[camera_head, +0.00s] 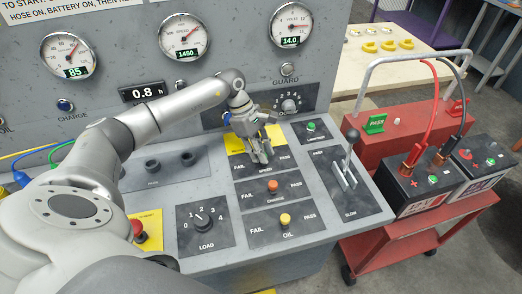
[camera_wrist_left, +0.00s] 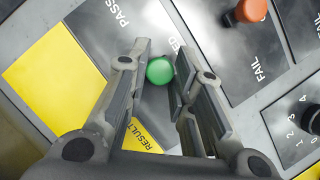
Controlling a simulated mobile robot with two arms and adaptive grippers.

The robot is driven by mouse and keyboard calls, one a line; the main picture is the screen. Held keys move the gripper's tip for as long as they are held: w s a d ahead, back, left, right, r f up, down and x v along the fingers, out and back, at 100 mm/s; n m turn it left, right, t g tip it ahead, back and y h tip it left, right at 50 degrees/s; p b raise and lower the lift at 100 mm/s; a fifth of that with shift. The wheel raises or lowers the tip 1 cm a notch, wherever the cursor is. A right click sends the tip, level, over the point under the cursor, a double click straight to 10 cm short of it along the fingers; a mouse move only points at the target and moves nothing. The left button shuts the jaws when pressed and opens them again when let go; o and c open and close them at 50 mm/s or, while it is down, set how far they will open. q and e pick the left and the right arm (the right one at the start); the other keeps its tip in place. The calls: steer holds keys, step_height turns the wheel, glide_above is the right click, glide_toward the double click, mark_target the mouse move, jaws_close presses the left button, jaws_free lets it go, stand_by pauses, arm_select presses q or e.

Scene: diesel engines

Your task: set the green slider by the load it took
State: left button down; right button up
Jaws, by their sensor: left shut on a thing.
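The green slider (camera_wrist_left: 160,70) shows in the left wrist view as a round knob between the fingers of my left gripper (camera_wrist_left: 163,75), which is shut on it. In the head view my left gripper (camera_head: 262,156) is low over the SPEED strip (camera_head: 240,169), the top of three FAIL–PASS strips, and hides the slider. The exact slider position along the strip is hard to tell. The LOAD dial (camera_head: 203,221) has a black knob and marks from 0 to 4; its pointer faces up and left, near 1. My right gripper is in neither view.
Below are an orange slider (camera_head: 268,187) on CHARGE and a yellow one (camera_head: 285,219) on OIL. A lever (camera_head: 350,160) stands on the right, a red button (camera_head: 137,229) on the left. Gauges read 85, 1450 and 14.0. A red cart (camera_head: 400,240) with batteries stands at right.

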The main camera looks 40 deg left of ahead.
arm_select(q)
steer(key=shift+s+a+f+b, duration=0.1)
steer(key=shift+s+a+b, duration=0.55)
steer(key=shift+s+a, duration=0.5)
steer(key=shift+s, duration=0.2)
steer(key=shift+w, duration=0.1)
steer(key=c, duration=1.7)
jaws_free()
steer(key=o, duration=0.4)
steer(key=shift+s, duration=0.2)
steer(key=shift+w+r, duration=0.1)
steer(key=shift+r, duration=0.15)
steer(key=v, duration=1.2)
steer(key=shift+a+f, duration=0.1)
